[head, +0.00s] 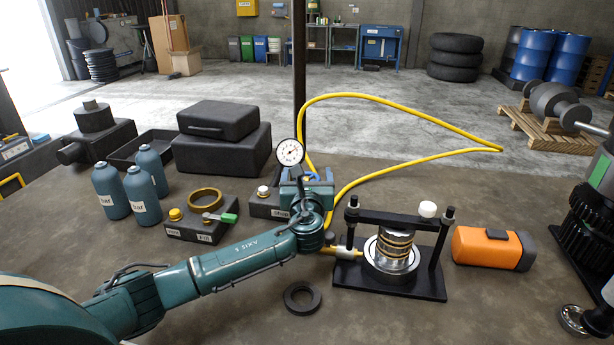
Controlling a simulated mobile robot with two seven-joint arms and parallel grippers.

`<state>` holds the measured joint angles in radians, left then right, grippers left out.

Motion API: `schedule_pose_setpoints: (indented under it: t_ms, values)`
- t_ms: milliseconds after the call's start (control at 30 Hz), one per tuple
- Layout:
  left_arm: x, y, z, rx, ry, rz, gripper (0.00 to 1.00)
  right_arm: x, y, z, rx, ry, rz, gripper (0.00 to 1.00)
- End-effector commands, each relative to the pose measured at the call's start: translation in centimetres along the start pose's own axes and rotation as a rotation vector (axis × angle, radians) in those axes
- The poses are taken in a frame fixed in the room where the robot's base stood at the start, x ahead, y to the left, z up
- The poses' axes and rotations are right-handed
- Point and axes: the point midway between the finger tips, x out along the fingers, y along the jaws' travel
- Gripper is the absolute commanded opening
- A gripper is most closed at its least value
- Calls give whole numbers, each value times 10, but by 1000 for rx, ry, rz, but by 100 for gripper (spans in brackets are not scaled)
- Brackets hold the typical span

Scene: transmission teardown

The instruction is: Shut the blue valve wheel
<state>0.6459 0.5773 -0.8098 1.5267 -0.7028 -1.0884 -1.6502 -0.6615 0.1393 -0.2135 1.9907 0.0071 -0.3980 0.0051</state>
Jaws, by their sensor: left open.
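The blue valve wheel (314,175) shows only as bits of blue rim behind my left gripper, just below the round white dial gauge (290,152). Most of the wheel is hidden. My left gripper (301,181) is open and reaches away from me to the wheel, seen from behind. Its fingertips are hidden by its own body, so I cannot tell whether they touch the rim.
A yellow hose (420,155) loops behind the gauge. A black press frame (430,287) holding a stack of rings stands to the right, beside an orange-and-black case (487,247). A block with a green lever (228,218) and teal bottles (111,190) stand left. A black ring (302,311) lies in front.

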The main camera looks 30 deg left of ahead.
Motion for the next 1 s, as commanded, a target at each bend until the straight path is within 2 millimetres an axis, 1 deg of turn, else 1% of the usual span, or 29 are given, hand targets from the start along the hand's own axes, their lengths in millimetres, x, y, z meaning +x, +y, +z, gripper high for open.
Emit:
schedule_pose_setpoints:
  t_ms: [100,633,667,867,1000]
  values:
    - [0,0,0,0,0,0,80,0,0,0,0,-1,0,45]
    - [0,0,0,0,0,0,36,0,1,1,1,-2,1,45]
    - [0,0,0,0,0,0,35,0,1,1,1,-2,1,45]
    - [0,0,1,1,0,-15,35,-1,1,0,1,-2,2,45]
    - [0,1,1,4,-1,-61,35,-3,1,-3,1,-4,3,45]
